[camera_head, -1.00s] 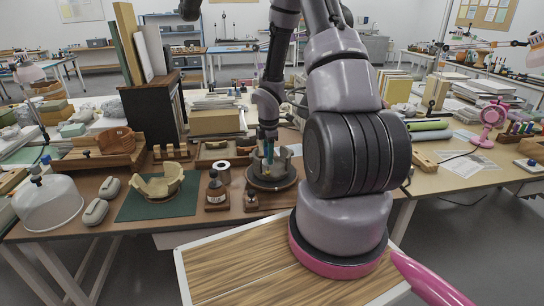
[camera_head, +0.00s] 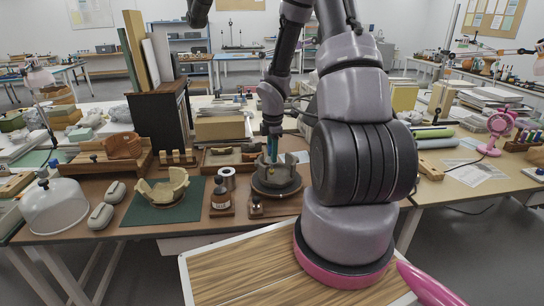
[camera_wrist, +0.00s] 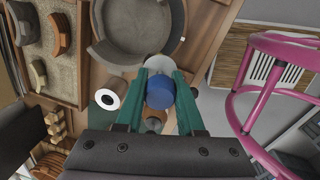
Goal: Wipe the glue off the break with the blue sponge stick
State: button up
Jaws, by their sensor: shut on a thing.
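My gripper (camera_wrist: 160,85) has green fingers and is shut on the blue sponge stick (camera_wrist: 160,93), whose round blue end faces the wrist camera. The stick's far tip is hidden. A grey broken vessel (camera_wrist: 112,52) with a curved wall lies just beyond the fingers in the wrist view. In the head view my gripper (camera_head: 272,148) is low over this grey vessel (camera_head: 290,168), which sits on a dark round stand (camera_head: 277,192). I cannot tell whether the sponge touches the break, and no glue can be made out.
A tan broken bowl (camera_head: 165,190) sits on a green mat (camera_head: 190,210). A clear dome (camera_head: 52,207) stands at the far left.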

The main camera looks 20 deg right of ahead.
jog(key=shift+s+a+r, duration=0.1)
jog(key=shift+s+r, duration=0.15)
jog(key=shift+r, duration=0.8)
jog(key=shift+s+a+r, duration=0.1)
jog(key=shift+s+r, duration=0.1)
jog(key=shift+r, duration=0.8)
